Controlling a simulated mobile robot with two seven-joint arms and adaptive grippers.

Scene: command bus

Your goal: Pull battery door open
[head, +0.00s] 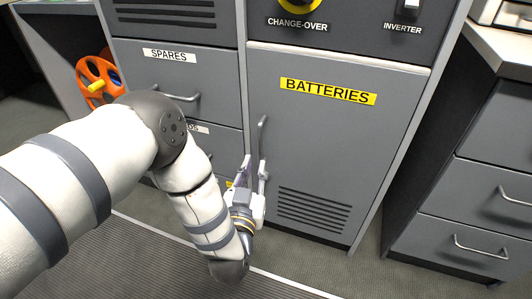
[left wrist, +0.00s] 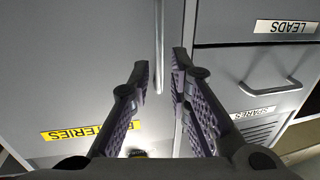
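The grey battery door (head: 330,150) carries a yellow BATTERIES label (head: 328,92) and looks shut flush in its cabinet. Its upright bar handle (head: 262,135) is on the door's left side. My left gripper (head: 255,164) is at the lower part of that handle. In the left wrist view the two fingers of my left gripper (left wrist: 160,66) are apart, and the handle (left wrist: 159,45) runs between their tips. I cannot tell whether either finger touches it. My right gripper is in neither view.
The SPARES drawer (head: 180,72) and another drawer lie left of the door, with protruding handles. An orange reel (head: 95,75) is further left. A grey drawer unit (head: 480,180) stands right of the door. Open floor (head: 390,285) lies in front.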

